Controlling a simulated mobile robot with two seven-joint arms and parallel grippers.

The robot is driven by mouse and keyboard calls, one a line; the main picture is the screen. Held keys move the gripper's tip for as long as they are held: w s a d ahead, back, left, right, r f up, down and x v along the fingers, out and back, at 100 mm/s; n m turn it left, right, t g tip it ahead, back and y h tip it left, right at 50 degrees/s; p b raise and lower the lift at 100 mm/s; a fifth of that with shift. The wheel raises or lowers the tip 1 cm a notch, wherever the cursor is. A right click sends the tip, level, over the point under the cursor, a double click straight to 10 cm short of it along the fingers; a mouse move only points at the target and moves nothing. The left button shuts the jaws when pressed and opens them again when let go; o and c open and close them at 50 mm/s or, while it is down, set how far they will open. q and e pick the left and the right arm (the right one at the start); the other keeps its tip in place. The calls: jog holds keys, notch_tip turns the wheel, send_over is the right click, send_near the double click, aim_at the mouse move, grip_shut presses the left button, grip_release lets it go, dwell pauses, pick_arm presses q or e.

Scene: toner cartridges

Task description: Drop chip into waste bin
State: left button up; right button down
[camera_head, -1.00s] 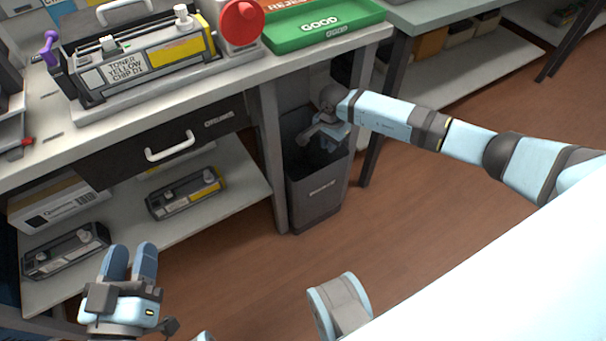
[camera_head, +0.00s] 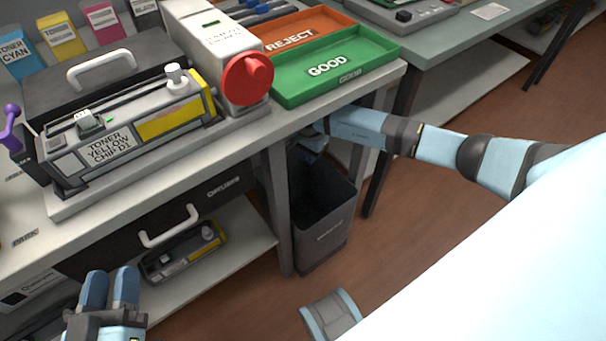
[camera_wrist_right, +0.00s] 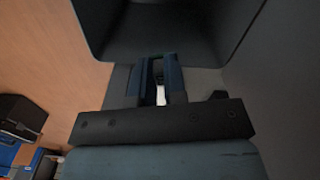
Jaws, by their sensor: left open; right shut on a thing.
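The dark grey waste bin (camera_head: 324,236) stands on the floor beside the bench leg, its top open. My right gripper (camera_head: 308,148) is over the bin's back left rim, partly hidden by the bench edge. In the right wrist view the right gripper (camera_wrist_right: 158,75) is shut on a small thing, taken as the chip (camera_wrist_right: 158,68). My left gripper (camera_head: 109,288) is open and empty at the lower left, in front of the lower shelf.
A toner cartridge (camera_head: 165,122) sits in a holder on the bench, beside a device with a red knob (camera_head: 247,78). The green GOOD tray (camera_head: 345,68) and orange REJECT tray (camera_head: 300,36) lie at the right. The floor right of the bin is clear.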

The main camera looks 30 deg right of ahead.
jog(key=shift+f, duration=0.6)
notch_tip(320, 180, down, 2)
jog(key=shift+s+f+b, duration=0.1)
jog(key=shift+b, duration=0.9)
pick_arm(q)
jog(key=shift+s+d+f+h+b, duration=0.1)
jog(key=shift+d+f+h+b, duration=0.35)
jog(key=shift+h+b, duration=0.2)
pick_arm(e)
notch_tip(320, 180, down, 2)
jog(key=c, duration=1.1)
grip_release()
